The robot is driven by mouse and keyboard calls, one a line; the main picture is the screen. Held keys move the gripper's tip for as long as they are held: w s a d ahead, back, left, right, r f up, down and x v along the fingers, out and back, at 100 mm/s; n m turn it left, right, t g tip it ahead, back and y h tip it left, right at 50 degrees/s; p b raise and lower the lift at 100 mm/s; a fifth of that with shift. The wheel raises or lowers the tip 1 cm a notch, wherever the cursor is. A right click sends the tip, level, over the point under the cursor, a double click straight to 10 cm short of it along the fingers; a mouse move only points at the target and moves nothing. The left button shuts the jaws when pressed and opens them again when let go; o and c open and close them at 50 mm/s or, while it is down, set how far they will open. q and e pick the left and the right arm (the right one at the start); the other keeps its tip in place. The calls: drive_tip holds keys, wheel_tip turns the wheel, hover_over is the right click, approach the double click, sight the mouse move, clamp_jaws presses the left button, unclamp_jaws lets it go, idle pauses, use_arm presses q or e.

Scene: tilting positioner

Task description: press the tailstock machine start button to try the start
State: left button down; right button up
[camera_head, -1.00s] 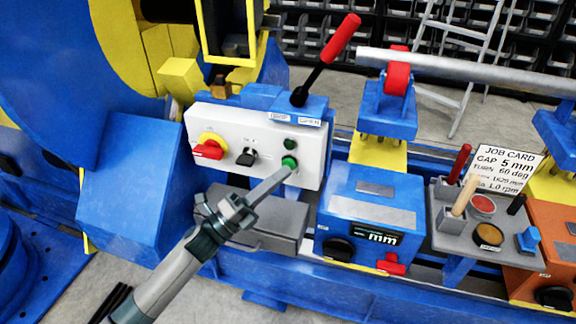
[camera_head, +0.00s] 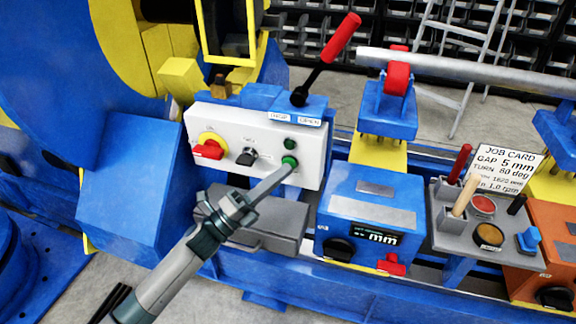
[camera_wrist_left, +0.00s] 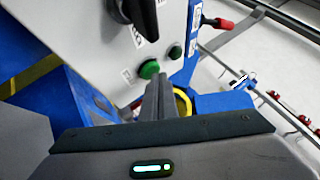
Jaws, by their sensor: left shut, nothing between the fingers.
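The white control panel (camera_head: 225,158) is on the blue machine and carries a green start button (camera_head: 290,161) at its lower right. A darker green lamp or button (camera_head: 290,145) sits above it. My left gripper (camera_head: 290,168) is shut and empty, its fingertips at the lower edge of the green button. In the left wrist view the closed fingers (camera_wrist_left: 157,82) reach up to the green button (camera_wrist_left: 149,69); whether they touch it I cannot tell. My right gripper is not in view.
The panel also has a red knob on yellow (camera_head: 208,147) and a black selector (camera_head: 247,156). A red-handled lever (camera_head: 340,40) rises above it. A grey box (camera_head: 262,225) lies below. A blue unit with an mm display (camera_head: 378,235) and a tool tray (camera_head: 470,237) stand to the right.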

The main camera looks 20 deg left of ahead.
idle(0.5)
use_arm(q)
drive_tip(key=shift+s, duration=0.8)
drive_tip(key=shift+s+a+p, duration=0.1)
drive_tip(key=shift+s+p, duration=0.7)
drive_tip(key=shift+s, duration=1.75)
